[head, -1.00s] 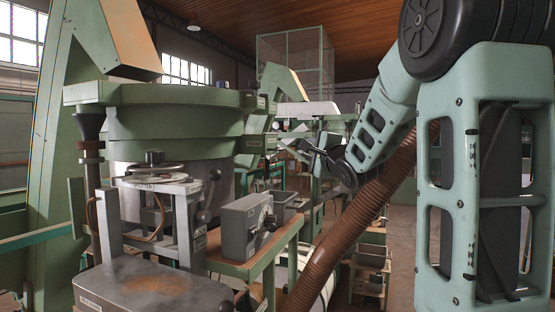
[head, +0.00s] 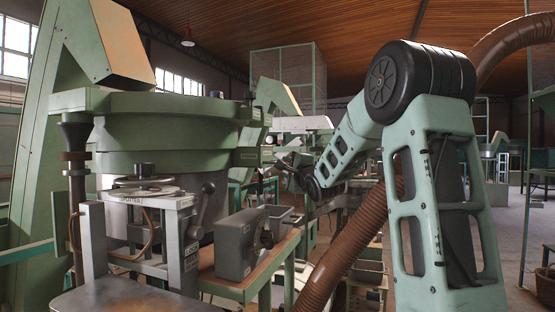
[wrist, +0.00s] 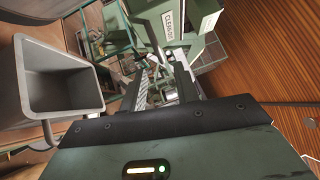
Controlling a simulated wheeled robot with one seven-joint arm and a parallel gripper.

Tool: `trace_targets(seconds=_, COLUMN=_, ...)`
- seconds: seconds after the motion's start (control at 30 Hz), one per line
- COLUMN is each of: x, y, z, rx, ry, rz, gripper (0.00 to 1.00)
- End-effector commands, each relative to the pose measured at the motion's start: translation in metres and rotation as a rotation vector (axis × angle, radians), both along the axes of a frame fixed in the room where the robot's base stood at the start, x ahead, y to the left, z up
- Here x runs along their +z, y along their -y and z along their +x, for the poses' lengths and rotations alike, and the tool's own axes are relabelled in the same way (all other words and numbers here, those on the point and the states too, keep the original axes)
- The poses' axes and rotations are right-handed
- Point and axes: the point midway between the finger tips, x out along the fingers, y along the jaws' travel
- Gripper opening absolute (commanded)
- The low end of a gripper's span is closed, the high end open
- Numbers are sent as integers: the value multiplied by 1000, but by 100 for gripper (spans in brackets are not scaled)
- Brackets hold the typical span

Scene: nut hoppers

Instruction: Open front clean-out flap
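A green housing with a label reading "CLEAN OUT" (wrist: 171,24) shows at the top of the wrist view, beyond my fingertips. The label marks the clean-out area, but I cannot make out the flap's edges or whether it is open. My gripper (wrist: 160,80) has its two dark fingers apart with nothing between them, and it appears short of the housing. In the head view my gripper (head: 289,164) is small, at the end of my arm, near the green machines in the middle. The flap cannot be picked out there.
A grey open bin (wrist: 62,85) lies close to the left of my gripper. In the head view a large green round hopper (head: 165,150) and a grey control box (head: 240,245) on a bench stand to the left. Open floor (head: 520,225) shows at the right.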

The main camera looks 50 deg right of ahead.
Motion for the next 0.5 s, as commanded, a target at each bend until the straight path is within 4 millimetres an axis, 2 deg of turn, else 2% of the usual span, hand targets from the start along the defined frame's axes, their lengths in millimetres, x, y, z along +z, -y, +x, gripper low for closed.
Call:
trace_targets(seconds=0.03, x=5, y=5, z=11, rx=0, ry=1, rz=3, gripper=31)
trace_targets(seconds=0.2, x=9, y=17, z=41, rx=0, ry=0, rz=2, gripper=31)
trace_targets(seconds=0.33, x=11, y=24, z=57, rx=1, ry=0, rz=1, gripper=31)
trace_targets(seconds=0.5, x=11, y=30, z=68, rx=-1, ry=0, rz=0, gripper=31)
